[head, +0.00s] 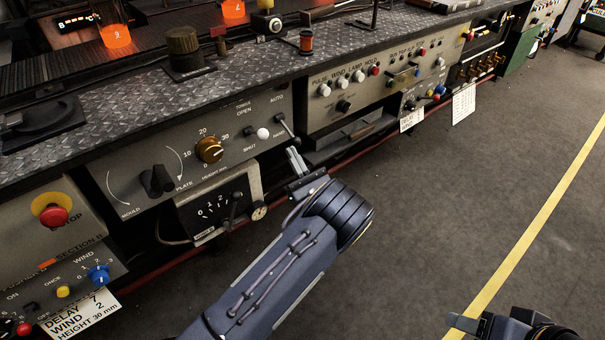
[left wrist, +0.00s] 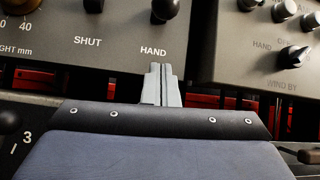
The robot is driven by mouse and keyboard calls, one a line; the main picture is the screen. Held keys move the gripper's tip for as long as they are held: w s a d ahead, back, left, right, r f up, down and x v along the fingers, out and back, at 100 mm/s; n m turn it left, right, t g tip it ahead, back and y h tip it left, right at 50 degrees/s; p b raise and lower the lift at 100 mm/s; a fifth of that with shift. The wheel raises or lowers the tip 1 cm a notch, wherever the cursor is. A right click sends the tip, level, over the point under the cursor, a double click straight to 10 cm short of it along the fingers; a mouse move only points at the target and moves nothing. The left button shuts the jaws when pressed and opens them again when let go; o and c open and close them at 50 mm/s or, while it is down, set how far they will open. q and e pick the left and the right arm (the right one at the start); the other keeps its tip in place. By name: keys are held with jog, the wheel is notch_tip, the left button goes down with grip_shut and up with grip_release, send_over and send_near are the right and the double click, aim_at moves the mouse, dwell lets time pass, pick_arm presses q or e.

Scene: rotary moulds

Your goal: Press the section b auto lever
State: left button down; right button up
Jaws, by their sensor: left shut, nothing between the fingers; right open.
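The auto lever (head: 286,127) is a thin metal lever on the grey control panel, between the printed words AUTO and HAND. In the left wrist view its dark lower part (left wrist: 165,10) shows above the word HAND, and the rest is cut off by the top edge. I cannot tell which setting it is in. My left gripper (head: 294,158) is shut and empty, just below the lever and apart from it. Its pale fingertips (left wrist: 161,72) point up at the lever in the left wrist view. My right gripper (head: 463,322) is at the bottom right, partly cut off, away from the panel.
The neighbouring panel (head: 375,82) with several knobs is on the right. A red stop button (head: 53,214) is at far left. The floor is clear.

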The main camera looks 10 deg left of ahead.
aim_at(289, 133)
pick_arm(q)
jog(key=shift+x, duration=1.05)
jog(key=shift+s+d+r+b, duration=0.3)
jog(key=shift+s+d+r, duration=0.8)
jog(key=shift+s+r, duration=0.05)
jog(key=shift+r, duration=0.1)
